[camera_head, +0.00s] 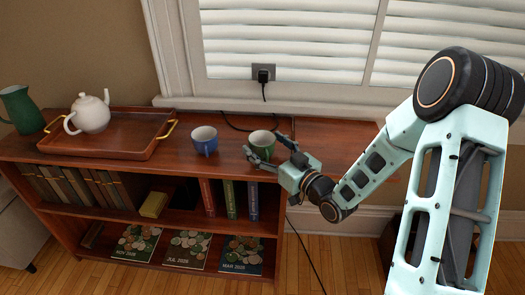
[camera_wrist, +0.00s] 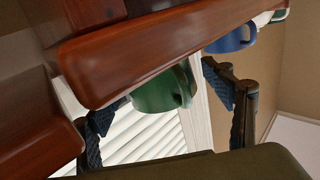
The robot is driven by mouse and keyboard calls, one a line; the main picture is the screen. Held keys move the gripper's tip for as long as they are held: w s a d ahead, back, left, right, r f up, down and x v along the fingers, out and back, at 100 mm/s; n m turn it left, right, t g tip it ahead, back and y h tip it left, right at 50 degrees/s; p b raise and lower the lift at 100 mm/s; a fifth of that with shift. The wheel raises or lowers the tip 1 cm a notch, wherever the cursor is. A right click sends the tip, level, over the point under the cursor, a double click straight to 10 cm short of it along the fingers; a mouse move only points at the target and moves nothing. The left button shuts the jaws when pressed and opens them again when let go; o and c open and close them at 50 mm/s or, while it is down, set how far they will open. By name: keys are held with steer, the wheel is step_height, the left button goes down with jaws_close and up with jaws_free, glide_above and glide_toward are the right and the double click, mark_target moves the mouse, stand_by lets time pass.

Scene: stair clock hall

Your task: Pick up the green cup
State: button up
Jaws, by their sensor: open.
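The green cup (camera_head: 262,141) stands upright on the top of the wooden shelf unit, near its front edge, right of the blue cup. My gripper (camera_head: 267,152) is open at the cup, with one finger to its left front and one to its right. The wrist view, which is tilted, shows the green cup (camera_wrist: 160,93) between the two spread fingers of my gripper (camera_wrist: 160,106). I cannot tell whether the fingers touch it.
A blue cup (camera_head: 204,140) stands close on the left. Further left are a wooden tray (camera_head: 125,147) with a white teapot (camera_head: 89,113) and a green pitcher (camera_head: 20,109). A black cord (camera_head: 232,124) runs behind the cups. The shelf top (camera_head: 340,137) is clear to the right.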

steer(key=shift+w+a, duration=0.1)
steer(key=c, duration=1.4)
steer(key=shift+r, duration=0.15)
steer(key=shift+c, duration=0.2)
steer(key=shift+r+p, duration=0.5)
steer(key=shift+r, duration=0.5)
steer(key=s+d+r+p, duration=0.4)
steer(key=s+d+r, duration=0.5)
steer(key=d+r, duration=0.1)
steer(key=shift+d+r+p, duration=0.25)
steer(key=shift+r+p, duration=0.1)
steer(key=shift+r, duration=0.05)
steer(key=shift+s, duration=0.1)
